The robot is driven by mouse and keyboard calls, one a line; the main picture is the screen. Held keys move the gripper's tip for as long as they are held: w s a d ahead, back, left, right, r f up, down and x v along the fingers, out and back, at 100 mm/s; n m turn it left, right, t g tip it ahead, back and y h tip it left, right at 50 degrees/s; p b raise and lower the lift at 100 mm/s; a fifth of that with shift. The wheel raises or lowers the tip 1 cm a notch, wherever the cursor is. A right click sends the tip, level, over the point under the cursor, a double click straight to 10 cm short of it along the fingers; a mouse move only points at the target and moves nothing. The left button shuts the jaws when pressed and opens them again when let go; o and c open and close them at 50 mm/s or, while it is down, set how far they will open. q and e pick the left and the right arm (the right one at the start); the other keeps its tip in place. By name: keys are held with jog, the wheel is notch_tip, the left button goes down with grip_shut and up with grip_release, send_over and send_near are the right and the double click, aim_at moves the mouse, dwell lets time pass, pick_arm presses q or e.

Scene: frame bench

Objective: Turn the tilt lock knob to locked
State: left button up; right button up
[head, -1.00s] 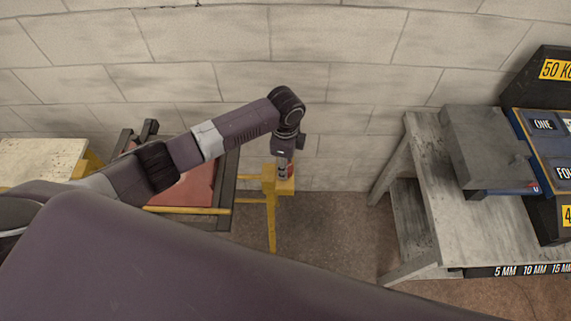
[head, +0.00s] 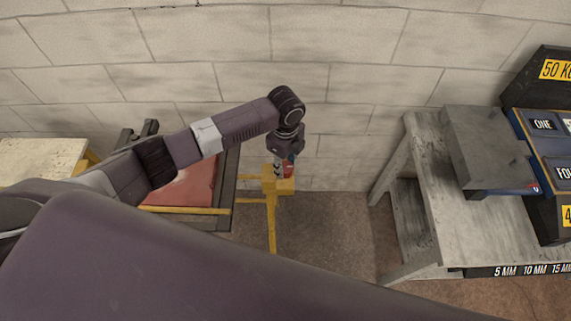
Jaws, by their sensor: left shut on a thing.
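My left gripper (head: 283,169) points down at the top of a yellow post (head: 271,220), at the right end of a yellow frame. It is shut on the tilt lock knob, which is mostly hidden by the fingers. A bit of red (head: 290,169) shows at the fingers; I cannot tell whether it is knob or gripper. A yellow block (head: 286,187) sits right under the fingertips. The knob's marks and its locked or unlocked position cannot be read from here. My right gripper is not in view.
A red panel (head: 190,190) in a dark frame lies left of the post, partly behind my left arm. A grey workbench (head: 440,225) with a grey box (head: 480,140) stands at the right. Bare floor (head: 325,225) lies between. A block wall (head: 340,45) stands close behind.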

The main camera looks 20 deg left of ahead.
aim_at(286, 167)
pick_arm(q)
jog(key=shift+w+r, duration=0.1)
jog(key=o, duration=1.2)
jog(key=shift+c, duration=0.2)
notch_tip(286, 167, up, 12)
